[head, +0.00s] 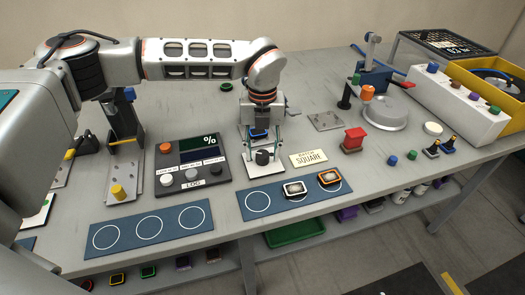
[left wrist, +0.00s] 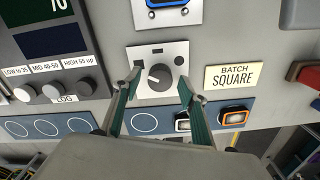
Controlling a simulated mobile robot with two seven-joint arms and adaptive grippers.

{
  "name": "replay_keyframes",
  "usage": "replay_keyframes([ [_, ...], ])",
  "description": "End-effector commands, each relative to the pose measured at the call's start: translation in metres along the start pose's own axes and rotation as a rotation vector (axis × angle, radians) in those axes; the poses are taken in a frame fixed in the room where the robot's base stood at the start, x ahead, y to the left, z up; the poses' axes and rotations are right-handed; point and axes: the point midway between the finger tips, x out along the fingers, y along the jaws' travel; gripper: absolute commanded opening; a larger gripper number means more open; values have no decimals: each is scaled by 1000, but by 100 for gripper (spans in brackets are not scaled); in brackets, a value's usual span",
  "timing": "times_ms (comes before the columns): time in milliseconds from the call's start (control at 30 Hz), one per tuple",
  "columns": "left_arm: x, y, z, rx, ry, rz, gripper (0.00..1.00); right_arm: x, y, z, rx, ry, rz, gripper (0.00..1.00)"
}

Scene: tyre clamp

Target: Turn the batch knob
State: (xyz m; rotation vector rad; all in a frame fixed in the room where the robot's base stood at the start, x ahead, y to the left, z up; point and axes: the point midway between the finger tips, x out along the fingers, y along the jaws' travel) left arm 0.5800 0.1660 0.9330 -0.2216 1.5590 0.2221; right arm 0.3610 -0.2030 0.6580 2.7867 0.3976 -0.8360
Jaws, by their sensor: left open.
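The batch knob (head: 262,157) is a dark round knob on a white plate (head: 266,170) in the middle of the bench. In the left wrist view the knob (left wrist: 160,77) shows a pale pointer mark and sits on its white plate (left wrist: 150,53). A sign (head: 309,158) reading "BATCH SQUARE" stands to its right. My left gripper (head: 263,147) points down over the knob. Its green fingers are open, one on each side of the knob, and look apart from it. My right gripper is in neither view.
A display panel (head: 192,163) with several buttons stands left of the plate. A blue mat (head: 230,205) with circles and two square devices lies in front. A red block (head: 353,138) and a round clamp (head: 380,113) are to the right.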

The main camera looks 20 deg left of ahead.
Motion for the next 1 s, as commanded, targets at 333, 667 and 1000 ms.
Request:
replay_keyframes([
  [333,-66,0,1,-1,-5,-2,42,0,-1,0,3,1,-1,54],
  [667,-111,0,1,-1,-3,-2,42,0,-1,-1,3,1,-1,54],
  [1000,-116,0,0,-1,-1,-1,42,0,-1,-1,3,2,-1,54],
])
